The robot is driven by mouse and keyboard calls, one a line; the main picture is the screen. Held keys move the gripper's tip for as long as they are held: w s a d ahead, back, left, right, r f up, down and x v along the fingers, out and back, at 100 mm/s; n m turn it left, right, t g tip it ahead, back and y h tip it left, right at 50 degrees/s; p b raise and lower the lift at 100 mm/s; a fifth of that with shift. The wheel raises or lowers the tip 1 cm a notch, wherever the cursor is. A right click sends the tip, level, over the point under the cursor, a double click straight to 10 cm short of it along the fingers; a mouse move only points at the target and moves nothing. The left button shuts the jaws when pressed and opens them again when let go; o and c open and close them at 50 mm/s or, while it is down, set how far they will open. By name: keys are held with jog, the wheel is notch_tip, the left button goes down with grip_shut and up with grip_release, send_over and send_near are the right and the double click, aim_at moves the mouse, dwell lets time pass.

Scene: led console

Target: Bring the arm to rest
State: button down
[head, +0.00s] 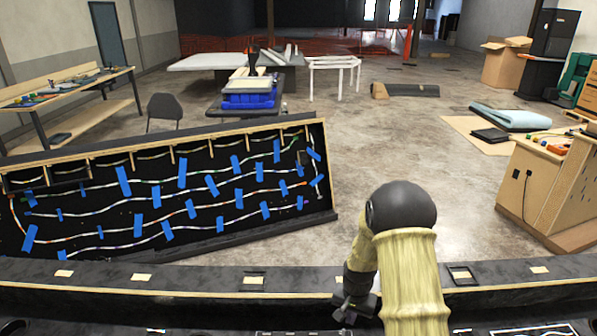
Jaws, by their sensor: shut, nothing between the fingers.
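My arm shows at the lower right of the middle in the head view, with a dark round joint on top and pale yellow links. My gripper (350,312) hangs at the lower end of the arm, close to the near black console edge (200,278). It is dark, small and partly hidden behind my arm link. Its fingers are shut and hold nothing. I cannot tell whether it touches the console.
A black panel with LED strips and blue tape (110,225) leans beyond the console on the left. A wooden cabinet (535,190) stands at right. A workbench (75,85), a chair (165,108) and a white table (335,64) stand farther back. The middle floor is clear.

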jog(key=s+r+n+t, duration=0.2)
jog(key=s+r+n, duration=0.2)
jog(key=s+r, duration=1.4)
jog(key=shift+s+r+n, duration=0.15)
jog(key=shift+r+n, duration=0.25)
jog(key=shift+r, duration=0.4)
dwell(0.6)
jog(key=shift+d, duration=0.1)
